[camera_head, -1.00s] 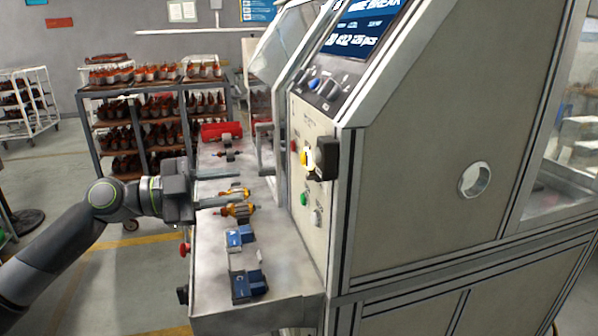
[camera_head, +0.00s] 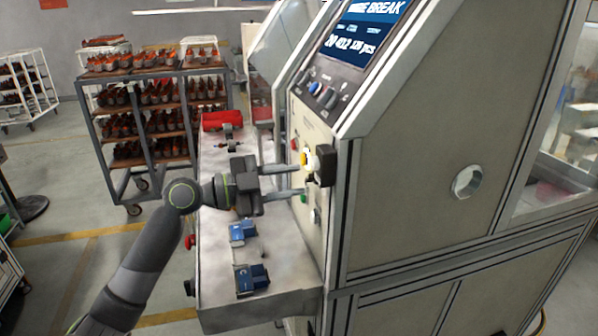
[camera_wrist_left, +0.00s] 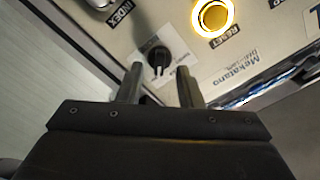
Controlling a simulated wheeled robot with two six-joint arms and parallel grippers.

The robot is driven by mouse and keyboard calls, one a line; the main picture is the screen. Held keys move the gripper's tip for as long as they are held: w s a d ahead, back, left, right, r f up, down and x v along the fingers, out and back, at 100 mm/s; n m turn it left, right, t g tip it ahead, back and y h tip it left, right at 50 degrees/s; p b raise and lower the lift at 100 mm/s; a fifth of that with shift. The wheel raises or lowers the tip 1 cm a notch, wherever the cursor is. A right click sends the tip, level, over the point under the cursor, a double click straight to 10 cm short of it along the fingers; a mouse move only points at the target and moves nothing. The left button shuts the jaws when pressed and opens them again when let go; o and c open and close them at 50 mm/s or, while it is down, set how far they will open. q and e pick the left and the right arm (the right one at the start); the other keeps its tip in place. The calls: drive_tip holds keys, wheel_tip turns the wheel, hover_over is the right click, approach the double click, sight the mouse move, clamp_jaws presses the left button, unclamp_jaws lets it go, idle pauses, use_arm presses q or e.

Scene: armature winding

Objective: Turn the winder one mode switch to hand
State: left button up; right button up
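The mode switch is most likely the small black rotary knob (camera_wrist_left: 158,57) on a white label plate, seen in the left wrist view. The label's words are too small to read. My left gripper (camera_wrist_left: 159,78) is open, its two fingers apart on either side of the knob's near end; I cannot tell whether they touch it. In the head view the left gripper (camera_head: 298,180) points right at the winder's control panel (camera_head: 312,130), fingertips close to it. The knob is not clear in that view. My right gripper is not in view.
A lit yellow reset button (camera_wrist_left: 212,17) sits right of the knob, and it also shows in the head view (camera_head: 307,160). A black box (camera_head: 325,165) juts from the panel edge. A green button (camera_head: 303,198) is below. Blue parts (camera_head: 250,278) lie on the bench (camera_head: 215,295).

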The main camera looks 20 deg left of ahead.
use_arm(q)
drive_tip(key=shift+p+x, duration=0.35)
drive_tip(key=shift+x, duration=0.85)
clamp_jaws()
